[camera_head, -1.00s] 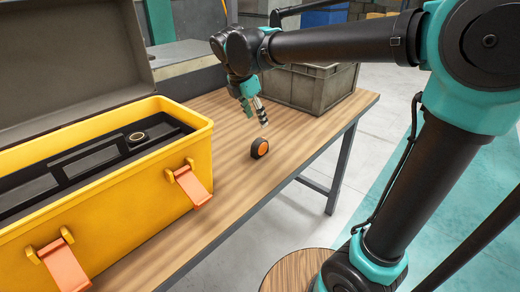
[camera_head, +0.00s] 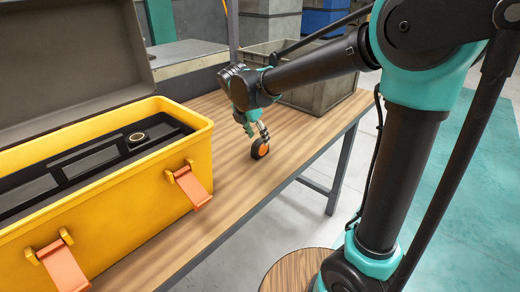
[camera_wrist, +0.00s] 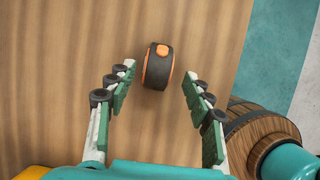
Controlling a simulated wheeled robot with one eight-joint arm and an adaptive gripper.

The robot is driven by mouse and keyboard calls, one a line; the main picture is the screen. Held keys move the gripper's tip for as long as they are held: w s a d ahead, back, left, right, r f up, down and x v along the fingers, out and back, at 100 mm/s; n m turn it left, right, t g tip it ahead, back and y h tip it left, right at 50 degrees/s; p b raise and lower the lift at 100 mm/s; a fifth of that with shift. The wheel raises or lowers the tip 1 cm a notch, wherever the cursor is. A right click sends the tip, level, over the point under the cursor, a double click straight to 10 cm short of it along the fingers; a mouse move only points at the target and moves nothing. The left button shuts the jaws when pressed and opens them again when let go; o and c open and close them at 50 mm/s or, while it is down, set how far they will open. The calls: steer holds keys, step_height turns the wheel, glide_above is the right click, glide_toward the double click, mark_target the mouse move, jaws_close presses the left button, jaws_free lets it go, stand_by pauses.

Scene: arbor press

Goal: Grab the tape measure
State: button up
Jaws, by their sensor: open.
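The tape measure (camera_head: 260,149) is a small round black case with an orange face. It stands on its edge on the wooden workbench (camera_head: 235,185). My gripper (camera_head: 257,131) is just above and beside it in the head view. In the wrist view, the tape measure (camera_wrist: 157,66) lies ahead, near the tips of my gripper (camera_wrist: 157,72). The two green-padded fingers are spread wide. The left fingertip is close to the case and the right one is farther off. I cannot tell whether the left one touches.
A yellow toolbox (camera_head: 110,205) with its lid open and orange latches stands at the left on the bench. A grey crate (camera_head: 315,90) stands at the back, behind my arm. The bench top around the tape measure is clear.

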mark_target(259, 141)
steer(key=x, duration=0.5)
steer(key=shift+a+f, duration=0.1)
steer(key=shift+a, duration=0.05)
jaws_close()
